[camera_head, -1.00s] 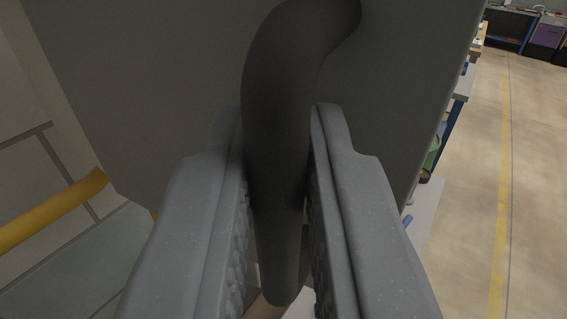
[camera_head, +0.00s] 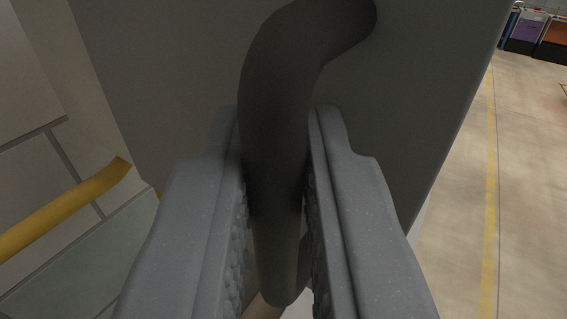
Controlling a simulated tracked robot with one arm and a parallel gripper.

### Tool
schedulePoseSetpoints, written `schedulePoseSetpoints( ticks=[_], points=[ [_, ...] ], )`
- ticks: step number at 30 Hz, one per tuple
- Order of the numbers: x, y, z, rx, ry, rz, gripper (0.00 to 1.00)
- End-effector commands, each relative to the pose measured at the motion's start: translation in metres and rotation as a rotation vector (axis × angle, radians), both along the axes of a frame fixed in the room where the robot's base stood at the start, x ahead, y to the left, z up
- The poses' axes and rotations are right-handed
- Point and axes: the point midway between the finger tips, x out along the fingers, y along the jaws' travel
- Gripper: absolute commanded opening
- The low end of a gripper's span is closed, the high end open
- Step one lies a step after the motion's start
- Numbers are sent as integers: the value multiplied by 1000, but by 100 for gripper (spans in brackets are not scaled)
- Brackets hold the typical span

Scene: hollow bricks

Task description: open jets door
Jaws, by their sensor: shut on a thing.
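A dark, curved door handle (camera_head: 275,95) fills the middle of the view. Its upper end bends right and meets a flat grey door panel (camera_head: 430,90). My gripper (camera_head: 277,150) has one grey, ridged finger on each side of the handle and is shut on it. The handle's lower end hangs free between the fingers. The door panel stands behind the gripper. Its hinge side cannot be told from this view, and the fingers cover parts of the panel.
A yellow rail (camera_head: 65,208) runs beside a tiled light wall (camera_head: 25,90) at the left. At the right is open floor (camera_head: 535,180) with a yellow line (camera_head: 490,200). Storage boxes (camera_head: 528,30) stand at the far upper right.

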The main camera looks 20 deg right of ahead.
Motion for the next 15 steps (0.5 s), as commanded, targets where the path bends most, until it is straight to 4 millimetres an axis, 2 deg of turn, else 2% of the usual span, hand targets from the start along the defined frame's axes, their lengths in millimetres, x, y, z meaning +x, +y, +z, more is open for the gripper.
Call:
schedulePoseSetpoints(
  ticks=[5, 6, 15],
  points=[
    [0, 1, 2, -3, -4, 3, 0],
    [0, 1, 2, -3, -4, 3, 17],
    [-1, 1, 1, -2, -2, 2, 17]
  ],
)
